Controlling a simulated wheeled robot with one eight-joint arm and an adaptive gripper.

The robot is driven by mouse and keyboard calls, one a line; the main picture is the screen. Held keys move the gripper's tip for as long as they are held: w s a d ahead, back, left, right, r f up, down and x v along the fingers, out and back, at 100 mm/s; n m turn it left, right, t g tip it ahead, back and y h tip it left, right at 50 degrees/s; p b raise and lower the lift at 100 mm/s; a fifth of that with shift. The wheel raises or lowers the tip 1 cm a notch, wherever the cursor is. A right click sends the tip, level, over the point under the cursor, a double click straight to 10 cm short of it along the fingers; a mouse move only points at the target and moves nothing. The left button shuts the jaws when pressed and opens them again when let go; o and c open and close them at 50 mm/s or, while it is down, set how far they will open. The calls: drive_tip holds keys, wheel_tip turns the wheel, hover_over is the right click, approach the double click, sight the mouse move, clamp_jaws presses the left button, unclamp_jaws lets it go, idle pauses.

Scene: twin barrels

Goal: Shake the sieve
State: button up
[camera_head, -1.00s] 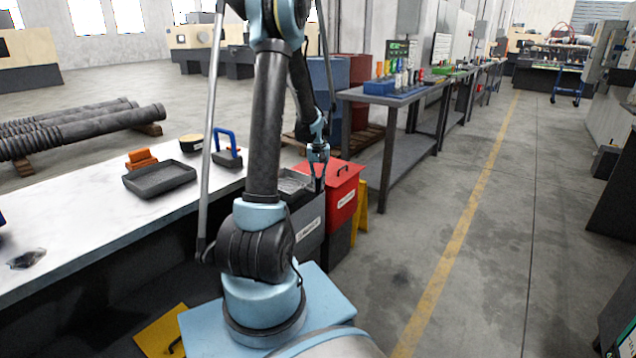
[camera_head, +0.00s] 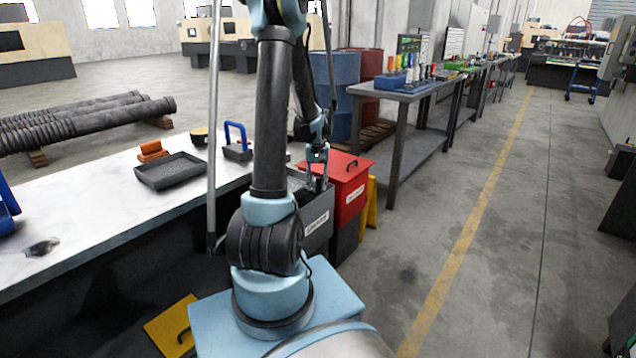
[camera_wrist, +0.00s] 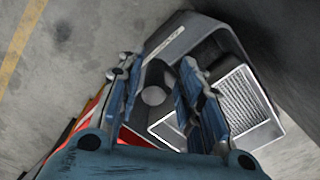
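The sieve shows in the wrist view as a pale mesh (camera_wrist: 238,98) in a grey frame, inside or on top of a dark grey bin (camera_wrist: 190,35). A dark upright cylinder (camera_wrist: 155,82), perhaps its handle, rises beside the mesh. My gripper (camera_wrist: 160,72) is open, with one finger on each side of the cylinder; I see a narrow gap on the right side, and contact on the left is unclear. In the head view my gripper (camera_head: 317,182) points down over the grey bin (camera_head: 317,218); my arm hides most of the sieve there.
A red lidded bin (camera_head: 350,185) stands just right of the grey bin. The white table (camera_head: 100,215) at left holds a black tray (camera_head: 170,171), an orange block (camera_head: 152,150) and a blue-handled tool (camera_head: 237,142). The floor (camera_head: 420,250) at right is clear.

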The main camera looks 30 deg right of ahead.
drive_tip(key=shift+d, duration=0.1)
drive_tip(key=shift+r, duration=0.6)
wheel_tip(320, 180, up, 11)
drive_tip(key=shift+w+f, duration=0.1)
idle(0.6)
